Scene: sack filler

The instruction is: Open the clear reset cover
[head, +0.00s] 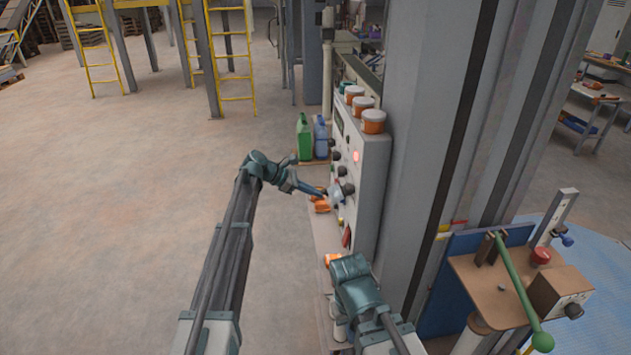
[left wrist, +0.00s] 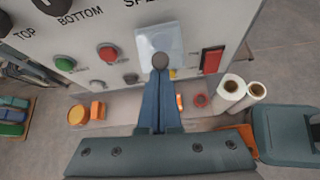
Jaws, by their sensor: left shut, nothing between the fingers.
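The clear reset cover (left wrist: 153,40) is a see-through flap on the front of the pale control panel (left wrist: 105,35), top centre in the left wrist view. In the head view it is a small pale patch (head: 335,195) at the tip of my left gripper (head: 322,193). In the left wrist view my left gripper (left wrist: 160,68) is shut with nothing between its fingers. Its tips overlap the cover's lower part; I cannot tell whether they touch it. A small round grey-brown shape shows at the tips. My right gripper is not in view; only its arm shows.
A green button (left wrist: 65,63), a red button (left wrist: 108,53) and a red rocker switch (left wrist: 212,60) flank the cover. Orange-and-white tubs (head: 373,121) stand on the panel's top. Green (head: 304,138) and blue jugs (head: 321,138) stand beyond. Open floor lies left.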

